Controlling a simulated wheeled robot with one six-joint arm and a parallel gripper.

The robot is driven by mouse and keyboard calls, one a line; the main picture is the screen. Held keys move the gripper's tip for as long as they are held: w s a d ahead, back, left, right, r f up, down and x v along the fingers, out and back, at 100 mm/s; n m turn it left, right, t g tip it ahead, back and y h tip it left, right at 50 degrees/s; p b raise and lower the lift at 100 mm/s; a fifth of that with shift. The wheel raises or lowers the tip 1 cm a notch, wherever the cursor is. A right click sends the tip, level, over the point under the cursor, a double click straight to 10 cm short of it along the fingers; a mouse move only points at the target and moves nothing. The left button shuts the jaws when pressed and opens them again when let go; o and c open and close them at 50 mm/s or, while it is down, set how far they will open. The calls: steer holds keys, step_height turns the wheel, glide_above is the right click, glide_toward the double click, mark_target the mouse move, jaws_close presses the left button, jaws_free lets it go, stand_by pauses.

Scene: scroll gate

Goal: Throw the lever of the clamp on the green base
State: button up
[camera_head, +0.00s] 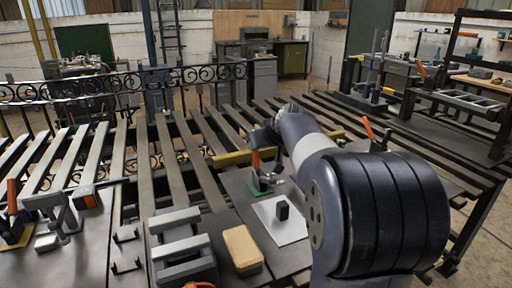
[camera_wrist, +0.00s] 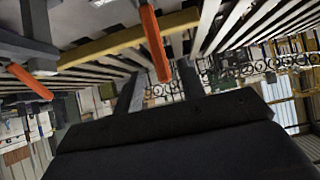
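The clamp on the green base (camera_head: 262,186) stands on the dark bench in the middle of the head view. Its orange lever handle (camera_head: 255,161) points up, just below the end of my arm. In the wrist view my gripper (camera_wrist: 160,72) is open, with its two dark fingers apart. An orange handle (camera_wrist: 154,45) shows upright between and beyond the fingertips; it appears to be this lever, but the green base is not visible there. I cannot tell whether the fingers touch it. In the head view my fingers are hard to make out.
A white plate (camera_head: 272,226) with a black block (camera_head: 283,211) lies in front of the clamp. A wooden block (camera_head: 243,250) and a grey vise-like fixture (camera_head: 180,245) stand nearer. Other orange-handled levers show at left (camera_head: 12,197) and right (camera_head: 368,128). A yellow bar (camera_head: 232,158) runs behind.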

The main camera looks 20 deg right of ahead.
steer(key=shift+v, duration=2.05)
steer(key=shift+c, duration=0.5)
